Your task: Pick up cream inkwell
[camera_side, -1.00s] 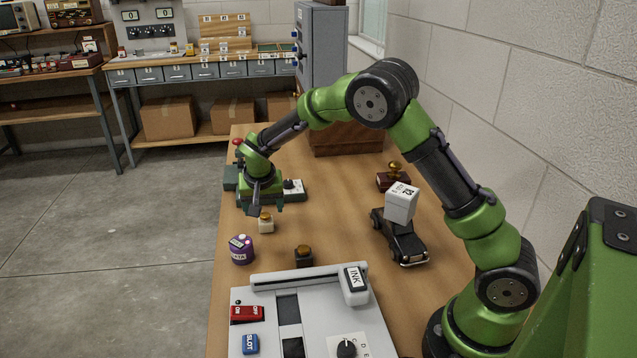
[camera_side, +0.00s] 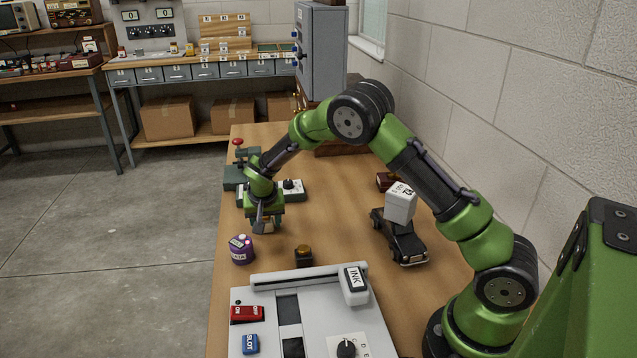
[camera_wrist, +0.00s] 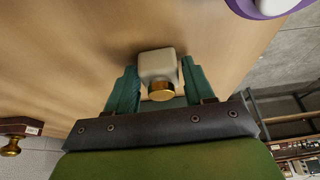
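The cream inkwell (camera_wrist: 158,66), a small squarish block with a brass cap, shows in the wrist view between the two green fingers of my gripper (camera_wrist: 160,68). The fingers are open, one on each side of it, with a narrow gap visible on each side. In the side view my gripper (camera_side: 264,226) is low over the table at the inkwell's spot and mostly hides it.
A purple labelled jar (camera_side: 241,250) stands close by, nearer the camera. A dark brass-capped inkwell (camera_side: 304,256) stands to the right, behind the grey machine (camera_side: 375,325). A black toy car (camera_side: 402,242) carries a white block (camera_side: 400,203). The wooden table (camera_side: 335,225) is clear between them.

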